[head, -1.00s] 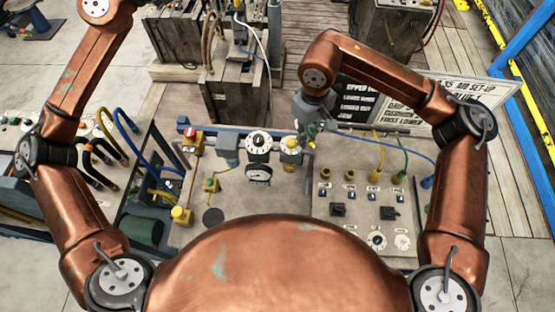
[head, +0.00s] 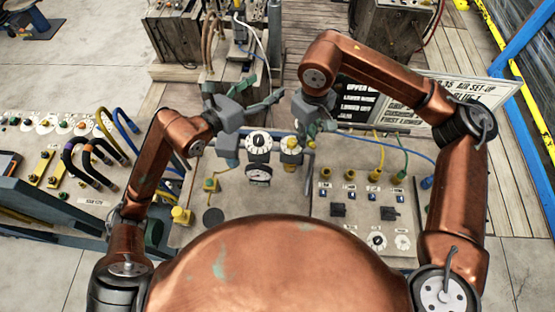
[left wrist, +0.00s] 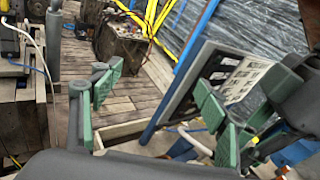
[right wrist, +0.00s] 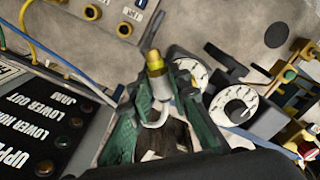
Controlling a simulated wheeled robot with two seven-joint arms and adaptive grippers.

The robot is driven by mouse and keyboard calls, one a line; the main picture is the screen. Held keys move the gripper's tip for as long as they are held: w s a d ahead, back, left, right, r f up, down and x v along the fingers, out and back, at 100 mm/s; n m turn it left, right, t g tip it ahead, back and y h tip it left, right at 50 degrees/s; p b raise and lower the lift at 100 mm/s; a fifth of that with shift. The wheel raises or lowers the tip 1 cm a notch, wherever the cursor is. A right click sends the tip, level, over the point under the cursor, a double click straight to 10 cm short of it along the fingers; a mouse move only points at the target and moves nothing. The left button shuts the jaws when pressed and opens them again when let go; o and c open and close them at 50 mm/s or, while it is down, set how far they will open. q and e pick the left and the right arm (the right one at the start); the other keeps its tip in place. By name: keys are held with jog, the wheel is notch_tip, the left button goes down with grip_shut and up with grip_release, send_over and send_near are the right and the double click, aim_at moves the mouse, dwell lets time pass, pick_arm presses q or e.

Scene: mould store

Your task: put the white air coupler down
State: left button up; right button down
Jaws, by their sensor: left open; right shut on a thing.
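The white air coupler (right wrist: 160,88) has a brass tip and a curved white hose below it. My right gripper (right wrist: 157,98) is shut on it, with a green pad on either side. In the head view my right gripper (head: 314,128) hangs above the back edge of the grey panel (head: 285,195); the coupler is hard to make out there. My left gripper (head: 268,103) is open and empty, just left of the right gripper. Its parted green fingers also show in the left wrist view (left wrist: 157,98).
Gauges and knobs (head: 258,143) stand below the grippers on the panel. A black and white sign board (head: 360,100) stands close on the right. A blue hose (head: 385,142) runs along the panel's back. A wooden block stand (head: 235,95) stands behind.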

pick_arm(q)
jog(key=shift+m+g+h, duration=0.5)
jog(key=shift+m+g, duration=0.3)
jog(key=s+d+f, duration=0.1)
jog(key=s+f, duration=0.1)
jog(key=s, duration=0.1)
jog(key=s+d+f, duration=0.1)
jog(key=s+f, duration=0.1)
jog(key=s, duration=0.1)
jog(key=s+d+f, duration=0.1)
jog(key=s+f, duration=0.1)
jog(key=s, duration=0.1)
jog(key=shift+s+d+f, duration=0.15)
jog(key=shift+s+f, duration=0.15)
jog(key=shift+s, duration=0.05)
jog(key=m, duration=0.1)
send_near(310, 142)
jog(key=w+a+f, duration=0.1)
jog(key=a, duration=0.1)
jog(key=shift+m, duration=0.3)
jog(key=x, duration=0.7)
jog(key=s+d+x, duration=0.1)
jog(key=x, duration=0.3)
jog(key=shift+w+d, duration=0.15)
jog(key=shift+d, duration=0.1)
jog(key=shift+c, duration=0.4)
